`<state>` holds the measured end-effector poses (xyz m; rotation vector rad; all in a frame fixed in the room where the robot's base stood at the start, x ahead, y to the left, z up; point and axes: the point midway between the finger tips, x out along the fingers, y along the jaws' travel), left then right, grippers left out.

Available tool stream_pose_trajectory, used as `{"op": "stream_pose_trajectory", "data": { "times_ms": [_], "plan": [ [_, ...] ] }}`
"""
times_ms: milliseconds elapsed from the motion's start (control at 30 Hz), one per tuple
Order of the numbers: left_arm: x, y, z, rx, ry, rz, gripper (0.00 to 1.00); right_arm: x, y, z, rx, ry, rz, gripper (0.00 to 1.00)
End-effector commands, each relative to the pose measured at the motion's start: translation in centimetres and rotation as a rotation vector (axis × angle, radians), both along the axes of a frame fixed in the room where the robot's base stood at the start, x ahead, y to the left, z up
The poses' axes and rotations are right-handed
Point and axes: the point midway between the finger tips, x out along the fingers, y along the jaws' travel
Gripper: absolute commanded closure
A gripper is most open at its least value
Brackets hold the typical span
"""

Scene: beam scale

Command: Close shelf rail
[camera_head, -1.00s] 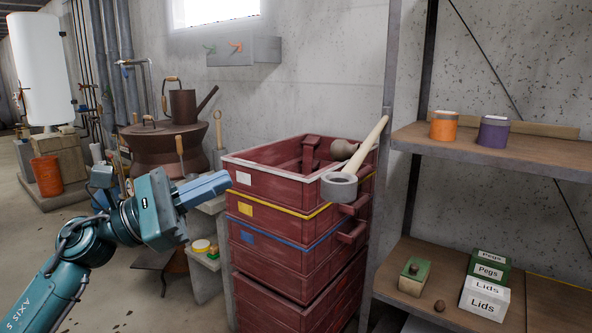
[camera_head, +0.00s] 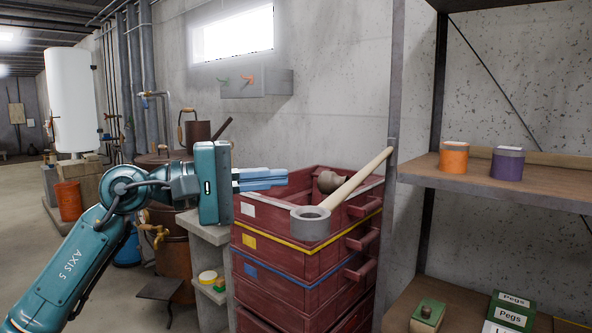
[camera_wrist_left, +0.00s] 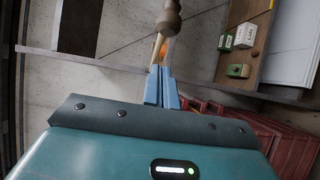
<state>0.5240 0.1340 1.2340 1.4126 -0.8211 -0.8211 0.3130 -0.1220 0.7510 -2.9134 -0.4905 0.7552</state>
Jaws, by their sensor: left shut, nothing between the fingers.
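A grey-framed shelf unit with a wooden upper shelf (camera_head: 480,187) stands at the right of the head view. A pale wooden strip (camera_head: 552,158) runs along the back of that shelf, behind the cans; I cannot tell whether it is the shelf rail. My left gripper (camera_head: 286,177) is shut and empty, over the left part of the stacked red crates and left of the shelf unit, apart from it. Its fingers also show close together in the left wrist view (camera_wrist_left: 161,72). My right gripper is not in view.
An orange can (camera_head: 454,158) and a purple can (camera_head: 507,163) stand on the upper shelf. Labelled boxes (camera_head: 511,309) and a green block (camera_head: 427,314) are on the lower shelf. A long-handled tool with a grey ring head (camera_head: 311,222) leans across the red crates (camera_head: 285,257).

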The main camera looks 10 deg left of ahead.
Motion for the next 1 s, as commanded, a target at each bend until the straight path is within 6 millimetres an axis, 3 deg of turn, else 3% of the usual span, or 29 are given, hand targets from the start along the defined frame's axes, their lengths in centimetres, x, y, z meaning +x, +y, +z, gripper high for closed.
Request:
{"op": "stream_pose_trajectory", "data": {
  "times_ms": [100, 300, 1000],
  "plan": [
    [-0.2, -2.1, 0.2, 0.000, -0.001, -0.003, 1.00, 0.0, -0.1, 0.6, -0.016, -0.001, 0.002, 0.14],
    [-0.7, -3.9, 0.1, -0.001, 0.000, -0.001, 1.00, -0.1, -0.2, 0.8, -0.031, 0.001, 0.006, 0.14],
    [-0.8, -4.5, 0.0, -0.001, -0.001, 0.006, 1.00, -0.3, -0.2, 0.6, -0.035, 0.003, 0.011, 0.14]
  ]
}}
